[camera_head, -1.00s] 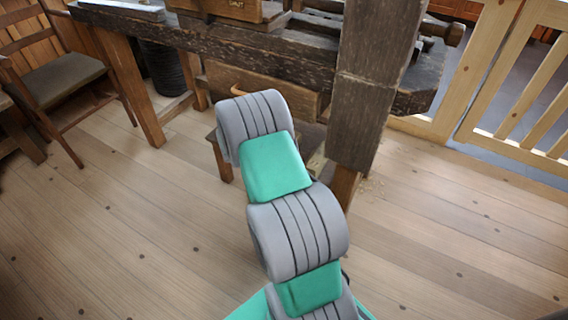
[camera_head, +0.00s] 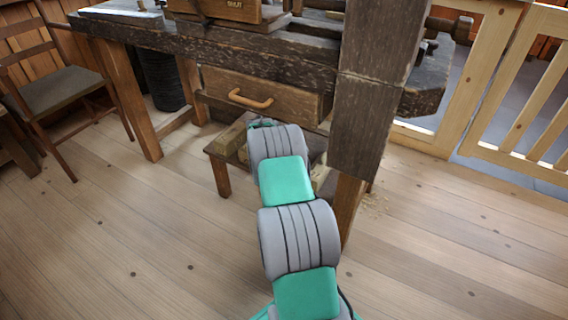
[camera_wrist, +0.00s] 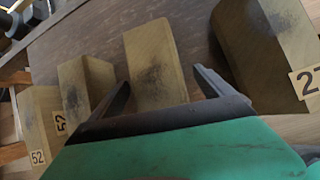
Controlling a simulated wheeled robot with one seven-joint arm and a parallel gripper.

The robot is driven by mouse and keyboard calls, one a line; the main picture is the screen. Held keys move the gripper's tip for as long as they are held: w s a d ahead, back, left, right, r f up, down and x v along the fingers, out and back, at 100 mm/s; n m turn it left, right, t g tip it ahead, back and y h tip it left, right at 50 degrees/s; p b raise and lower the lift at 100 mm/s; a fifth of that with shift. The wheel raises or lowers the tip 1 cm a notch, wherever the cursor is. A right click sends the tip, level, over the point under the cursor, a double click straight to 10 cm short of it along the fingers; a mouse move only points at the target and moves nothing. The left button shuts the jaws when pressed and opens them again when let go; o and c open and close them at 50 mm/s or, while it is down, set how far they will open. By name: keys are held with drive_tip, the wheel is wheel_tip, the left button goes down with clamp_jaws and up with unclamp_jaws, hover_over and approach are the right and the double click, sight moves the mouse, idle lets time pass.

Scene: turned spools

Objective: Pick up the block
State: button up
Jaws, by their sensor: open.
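Several wooden blocks lie on a low wooden surface in the wrist view. One plain tan block with a dark smudge (camera_wrist: 152,60) lies ahead, between the lines of my two fingers. My gripper (camera_wrist: 162,76) is open, with one finger on each side of the picture's middle. I cannot tell whether the fingers are beside this block or still above it. In the head view my arm hides most of the gripper; a block (camera_head: 229,137) shows to its left on the low stool (camera_head: 222,177) under the bench.
Two blocks labelled 52 lie left of my gripper (camera_wrist: 84,82) (camera_wrist: 38,115); a larger block labelled 27 (camera_wrist: 262,50) lies close on the right. Above the stool are the workbench's drawer (camera_head: 260,95) and thick dark post (camera_head: 370,120). The floor in front is clear.

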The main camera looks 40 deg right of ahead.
drive_tip(key=shift+r, duration=0.1)
drive_tip(key=c, duration=1.8)
